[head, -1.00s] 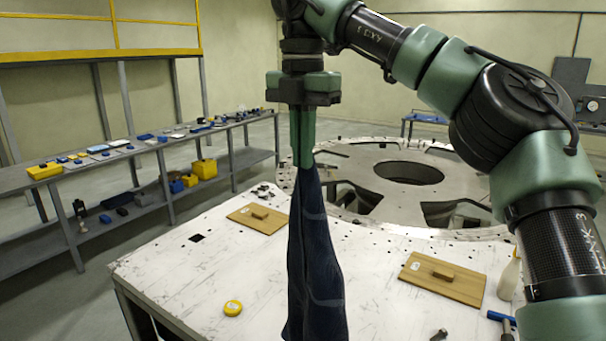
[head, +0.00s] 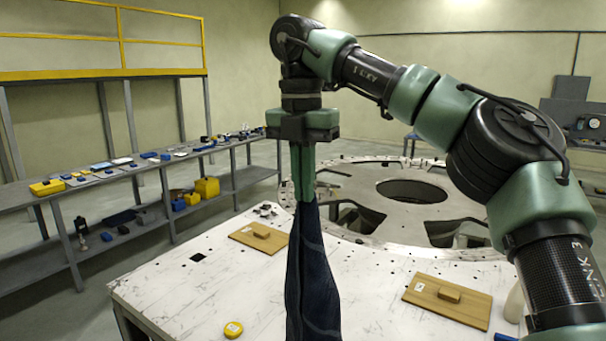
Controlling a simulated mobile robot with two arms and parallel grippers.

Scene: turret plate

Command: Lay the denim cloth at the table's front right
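The dark blue denim cloth (head: 311,275) hangs in long folds from my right gripper (head: 303,197) in the middle of the head view. The gripper points down and its green fingers are shut on the cloth's top. The cloth's lower end runs out of the bottom of the picture, so I cannot tell whether it touches the table. The white, scratched table (head: 190,288) lies below and behind it. My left gripper is not in view.
Two wooden boards with handles lie on the table, one at back left (head: 259,238) and one at right (head: 447,301). A yellow round object (head: 233,330) is near the bottom. A white bottle (head: 514,304) stands at the right edge. A large metal ring plate (head: 440,225) lies behind.

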